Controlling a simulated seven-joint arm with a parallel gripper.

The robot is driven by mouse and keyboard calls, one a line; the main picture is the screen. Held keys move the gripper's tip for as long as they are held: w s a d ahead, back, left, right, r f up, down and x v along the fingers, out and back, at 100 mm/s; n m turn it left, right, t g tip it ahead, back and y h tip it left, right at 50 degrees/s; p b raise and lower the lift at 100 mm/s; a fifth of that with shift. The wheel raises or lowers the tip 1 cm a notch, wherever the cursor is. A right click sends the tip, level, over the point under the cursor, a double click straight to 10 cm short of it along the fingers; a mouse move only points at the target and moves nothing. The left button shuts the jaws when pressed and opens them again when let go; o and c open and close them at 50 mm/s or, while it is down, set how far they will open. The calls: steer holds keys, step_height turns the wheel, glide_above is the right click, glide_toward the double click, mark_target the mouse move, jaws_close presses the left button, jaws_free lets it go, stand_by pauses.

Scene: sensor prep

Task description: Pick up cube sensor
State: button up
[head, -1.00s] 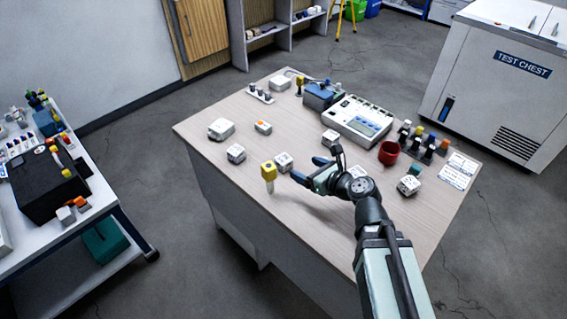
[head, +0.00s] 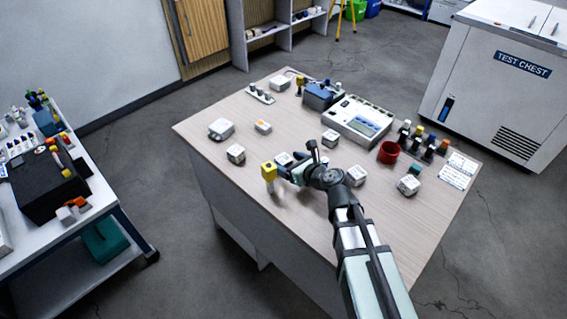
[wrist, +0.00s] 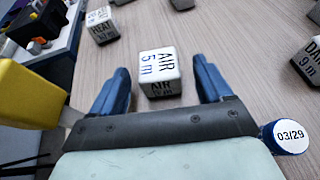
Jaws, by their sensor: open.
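Several white cube sensors with printed labels stand apart on the table. One, marked "AIR 5 m" (wrist: 160,67), lies straight ahead in the wrist view, centred between the blue fingers of my gripper (wrist: 161,80). Its top and near face show, and I see no contact with either finger. In the head view this cube (head: 283,158) is just beyond my gripper (head: 288,167), partly covered by it. My gripper is open and empty. A "HEAT" cube (wrist: 101,25) is at upper left and a "DARK 9 m" cube (wrist: 307,64) at right in the wrist view.
A yellow-topped upright item (head: 268,172) stands close to the left of my gripper; yellow also fills the wrist view's left edge (wrist: 30,92). The table's front left is clear.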

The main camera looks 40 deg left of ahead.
mark_target(280, 159)
steer(key=shift+x, duration=2.4)
steer(key=shift+s, duration=0.1)
steer(key=shift+c, duration=0.3)
steer(key=c, duration=1)
steer(key=shift+r, duration=0.15)
